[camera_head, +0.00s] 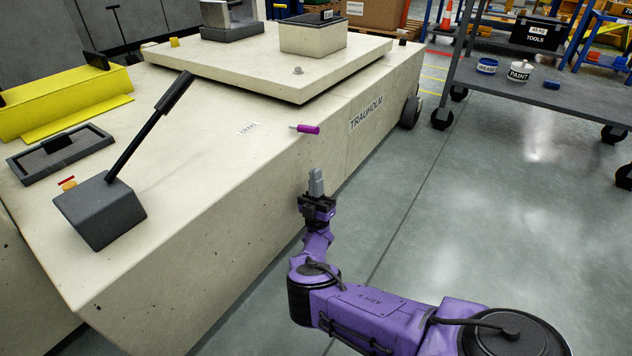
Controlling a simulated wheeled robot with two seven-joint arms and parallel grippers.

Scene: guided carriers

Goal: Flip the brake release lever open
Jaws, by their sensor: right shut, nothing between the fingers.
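The lever (148,128) is a thin black rod with a thicker black grip, rising from a dark grey wedge-shaped base (100,212) on the left of the pale carrier. It leans up and to the right. A small orange block and a red strip sit behind the base. My right gripper (316,183) is shut and empty, its grey fingers pointing up. It is beside the carrier's side, well to the right of the lever and apart from it. My left gripper is not in view.
A purple-handled screwdriver (308,129) lies on the carrier's top (215,150) near its edge. A raised slab (270,60) and a yellow beam (62,104) are farther back. A grey cart (560,92) stands at the right. Open floor (500,200) lies between.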

